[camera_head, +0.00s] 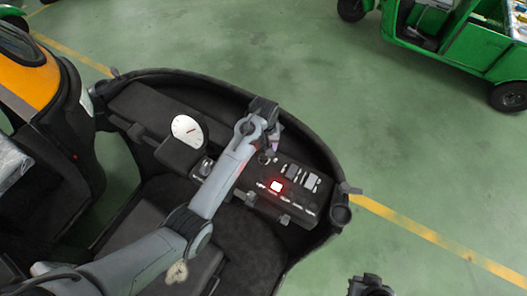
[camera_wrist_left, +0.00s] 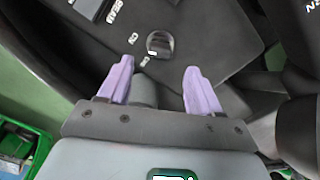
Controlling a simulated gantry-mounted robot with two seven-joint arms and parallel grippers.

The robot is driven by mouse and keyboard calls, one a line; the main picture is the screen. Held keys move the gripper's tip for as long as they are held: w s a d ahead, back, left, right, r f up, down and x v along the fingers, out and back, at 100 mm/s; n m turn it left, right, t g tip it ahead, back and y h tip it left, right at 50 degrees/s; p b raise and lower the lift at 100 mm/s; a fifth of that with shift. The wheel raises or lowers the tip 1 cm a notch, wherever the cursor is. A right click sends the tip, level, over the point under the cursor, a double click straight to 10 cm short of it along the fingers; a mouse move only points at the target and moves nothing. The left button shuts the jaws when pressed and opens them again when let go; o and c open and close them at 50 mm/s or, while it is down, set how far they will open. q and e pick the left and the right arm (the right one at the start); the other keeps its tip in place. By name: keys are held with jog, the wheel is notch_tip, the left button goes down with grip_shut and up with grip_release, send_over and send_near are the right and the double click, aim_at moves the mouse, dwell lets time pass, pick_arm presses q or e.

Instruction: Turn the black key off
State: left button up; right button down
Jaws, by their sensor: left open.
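In the left wrist view my left gripper (camera_wrist_left: 160,68) shows two lilac fingers, open and apart. I cannot clearly make out the black key.
A round white gauge (camera_head: 187,130) stands on the dash left of my arm. The black tub rim (camera_head: 330,150) curves around the panel. A dark part of what may be my right gripper (camera_head: 370,286) shows at the bottom edge. A green rickshaw (camera_head: 480,50) stands far off; open floor lies between.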

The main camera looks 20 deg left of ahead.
aim_at(264, 155)
pick_arm(q)
jog(key=shift+f, duration=3.45)
jog(key=shift+c, duration=0.5)
jog(key=c, duration=0.9)
